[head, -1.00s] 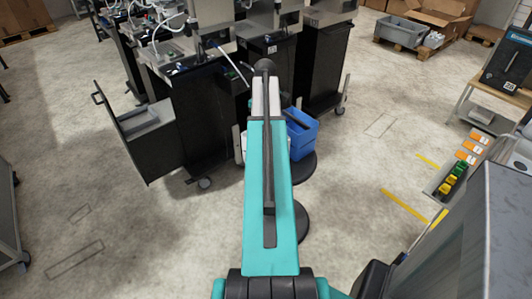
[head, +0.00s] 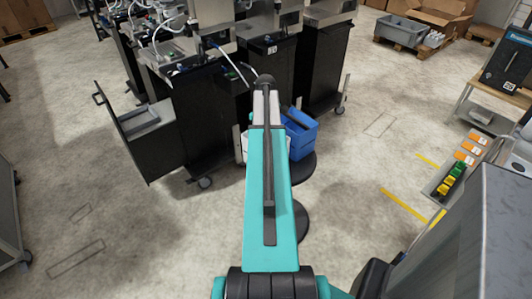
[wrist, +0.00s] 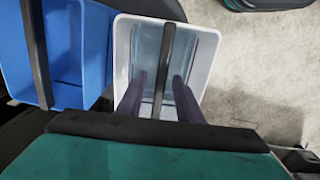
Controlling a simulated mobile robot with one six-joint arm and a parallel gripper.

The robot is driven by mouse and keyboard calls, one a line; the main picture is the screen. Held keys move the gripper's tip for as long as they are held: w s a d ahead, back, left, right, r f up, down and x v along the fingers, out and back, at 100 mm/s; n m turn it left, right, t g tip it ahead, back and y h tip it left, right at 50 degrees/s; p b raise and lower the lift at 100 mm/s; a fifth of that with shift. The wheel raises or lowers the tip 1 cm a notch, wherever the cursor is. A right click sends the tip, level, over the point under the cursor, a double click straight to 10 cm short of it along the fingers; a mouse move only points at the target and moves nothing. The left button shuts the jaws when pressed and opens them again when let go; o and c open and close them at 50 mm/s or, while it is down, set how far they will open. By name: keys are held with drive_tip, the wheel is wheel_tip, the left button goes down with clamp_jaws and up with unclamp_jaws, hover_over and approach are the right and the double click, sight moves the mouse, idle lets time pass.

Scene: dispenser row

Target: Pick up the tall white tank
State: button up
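The white tank (wrist: 124,50) is an open-topped box with a dark bar handle (wrist: 167,60) across its opening, seen from above in the wrist view. In the head view only a slim part of the white tank (head: 244,147) shows left of my arm. My gripper (wrist: 160,93) is over the tank's opening. Its two fingers stand apart, one on each side of the handle, with a gap to both, so it is open. How deep the fingertips sit relative to the bar is hard to tell. My arm hides most of the tank in the head view.
A blue tank (head: 300,135) with its own dark handle stands close beside the white one, also at left in the wrist view (wrist: 72,45). Both are on a dark round stand (head: 304,166). Black dispenser cabinets (head: 225,120) stand behind. Open floor (head: 360,170) lies to the right.

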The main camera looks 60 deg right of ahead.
drive_tip(key=shift+c, duration=0.2)
idle(0.3)
clamp_jaws()
idle(1.3)
